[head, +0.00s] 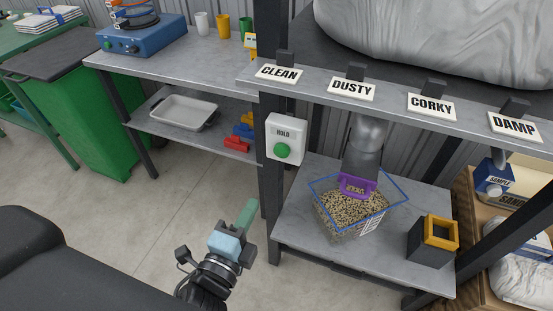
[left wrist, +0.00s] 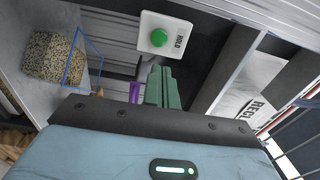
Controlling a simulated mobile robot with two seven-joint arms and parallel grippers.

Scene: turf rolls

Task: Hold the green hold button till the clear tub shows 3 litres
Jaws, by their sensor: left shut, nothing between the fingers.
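The green hold button (head: 282,150) sits on a white box marked HOLD, fixed to the dark post; it also shows in the left wrist view (left wrist: 159,38). The clear tub (head: 349,212) has a blue rim and stands on the lower shelf under a grey chute, with tan grains in it. A purple piece (head: 357,186) is at the chute's mouth. The tub's scale is too small to read. My left gripper (head: 246,213) is shut and empty, below and left of the button, apart from it. In the left wrist view its green fingers (left wrist: 162,88) point towards the button. My right gripper is not in view.
Labels CLEAN, DUSTY, CORKY and DAMP line the upper shelf edge (head: 390,105). A black and yellow box (head: 434,240) stands right of the tub. A white tray (head: 184,111) lies on the left bench's lower shelf. The floor (head: 160,210) left of the post is clear.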

